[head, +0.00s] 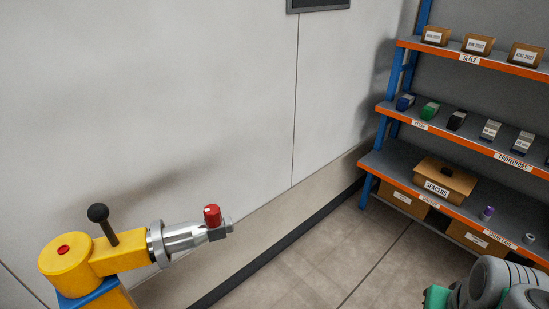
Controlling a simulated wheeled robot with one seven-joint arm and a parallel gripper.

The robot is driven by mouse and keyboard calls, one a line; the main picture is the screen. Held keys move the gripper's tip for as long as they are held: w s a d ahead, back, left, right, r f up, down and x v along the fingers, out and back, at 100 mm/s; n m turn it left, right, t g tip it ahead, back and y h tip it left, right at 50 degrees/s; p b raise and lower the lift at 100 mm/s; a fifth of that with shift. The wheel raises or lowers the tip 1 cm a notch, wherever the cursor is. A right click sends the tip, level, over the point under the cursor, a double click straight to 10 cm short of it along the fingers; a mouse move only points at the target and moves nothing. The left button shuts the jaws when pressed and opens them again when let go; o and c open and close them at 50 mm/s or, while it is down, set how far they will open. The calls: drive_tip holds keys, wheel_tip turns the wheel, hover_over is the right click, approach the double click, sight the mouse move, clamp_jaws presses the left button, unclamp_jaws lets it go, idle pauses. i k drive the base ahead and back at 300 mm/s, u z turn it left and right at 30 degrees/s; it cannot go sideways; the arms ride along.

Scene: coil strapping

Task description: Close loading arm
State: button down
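The yellow loading arm (122,262) stands at the lower left in the head view. It has a round yellow head with a red button (64,250), a black ball-topped lever (104,224) and a silver metal end piece (182,238). A red knob (212,215) sits on the tip of that end piece, which points right along the wall. The lever leans slightly left. Grey and green links of my own arm show at the lower right corner. My gripper is not in view.
Blue and orange shelves (455,135) at the right hold labelled boxes and small coloured items. A spacers box (444,180) sits on the low shelf. A pale wall (180,100) runs behind the loading arm. The floor (345,255) between the arm and the shelves is clear.

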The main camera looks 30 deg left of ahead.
sight(75, 263)
drive_tip(key=i, duration=1.15)
drive_tip(key=u, duration=4.05)
